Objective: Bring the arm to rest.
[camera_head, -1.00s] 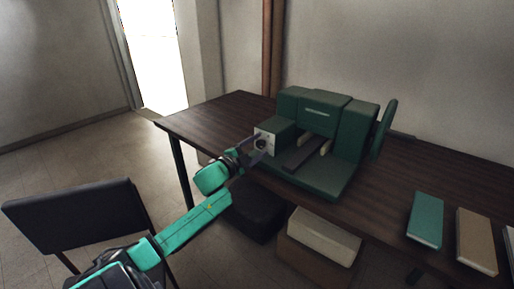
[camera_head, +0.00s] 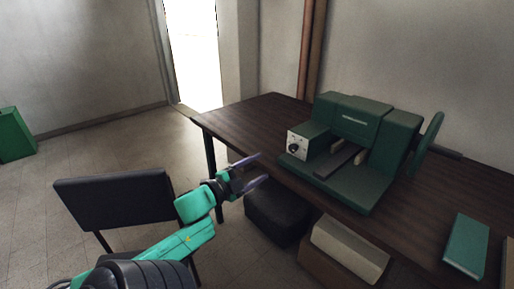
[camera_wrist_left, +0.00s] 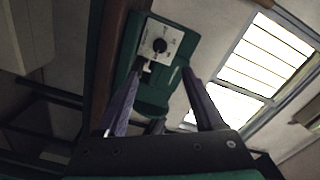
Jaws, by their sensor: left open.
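My left gripper (camera_head: 256,172) is open and empty, in front of the table's left front edge. Its two fingers also show in the left wrist view (camera_wrist_left: 165,108), spread apart with nothing held between them. A dark green machine (camera_head: 352,128) stands on the dark wooden table (camera_head: 250,112), to the right of the gripper and apart from it. The machine's white control panel (camera_head: 297,146) has a dark knob, and the panel also shows in the left wrist view (camera_wrist_left: 170,44) beyond the fingers. My right gripper is not in view.
A black chair (camera_head: 115,200) stands at the left, close to my left arm. A black box (camera_head: 277,216) and a box with a pale top (camera_head: 350,248) sit low by the table's front. A green book (camera_head: 466,245) lies on the table's right. A green box (camera_head: 14,134) stands far left.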

